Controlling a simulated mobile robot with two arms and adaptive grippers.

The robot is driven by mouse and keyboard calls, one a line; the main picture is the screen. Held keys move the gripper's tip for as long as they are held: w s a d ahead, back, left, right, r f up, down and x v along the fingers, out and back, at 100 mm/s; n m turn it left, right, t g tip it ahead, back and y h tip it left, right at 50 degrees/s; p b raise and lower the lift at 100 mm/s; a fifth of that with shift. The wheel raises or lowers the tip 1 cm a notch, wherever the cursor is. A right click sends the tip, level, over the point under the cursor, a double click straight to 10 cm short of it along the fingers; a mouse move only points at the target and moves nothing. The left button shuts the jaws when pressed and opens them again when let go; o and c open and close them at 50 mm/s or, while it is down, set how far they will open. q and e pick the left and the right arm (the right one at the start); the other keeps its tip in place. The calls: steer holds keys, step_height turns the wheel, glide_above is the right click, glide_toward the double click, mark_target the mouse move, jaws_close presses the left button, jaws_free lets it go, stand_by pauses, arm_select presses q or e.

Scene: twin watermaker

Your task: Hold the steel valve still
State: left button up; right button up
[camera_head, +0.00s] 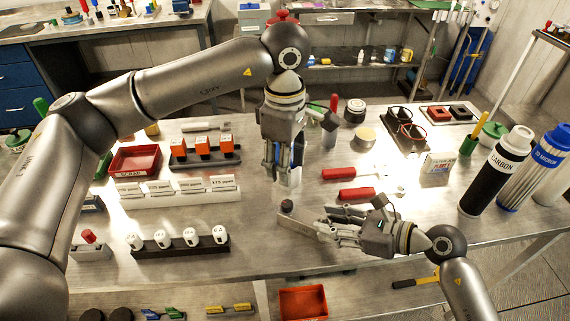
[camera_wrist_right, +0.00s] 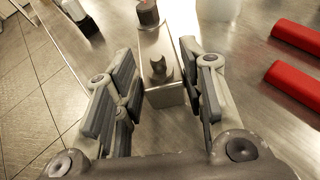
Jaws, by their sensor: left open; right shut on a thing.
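The steel valve (camera_head: 296,220) is a grey metal block with a dark round knob, low on the bench in the middle of the head view. In the right wrist view the steel valve (camera_wrist_right: 160,58) lies between the fingers, with a stub on its near part. My right gripper (camera_head: 322,222) is shut on it from the right; the fingers also show in the wrist view (camera_wrist_right: 160,92). My left gripper (camera_head: 284,160) points down just behind the valve, open, near a pale, blue-marked thing (camera_head: 288,177) that its fingers partly hide.
Two red-handled tools (camera_head: 357,194) lie right of the left gripper. A dark rack with white-topped pieces (camera_head: 180,247) and a row of labelled white blocks (camera_head: 178,192) stand left. A black carbon bottle (camera_head: 494,175) stands right. The bench's front edge is close to the valve.

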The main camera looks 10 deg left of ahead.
steer(key=o, duration=1.4)
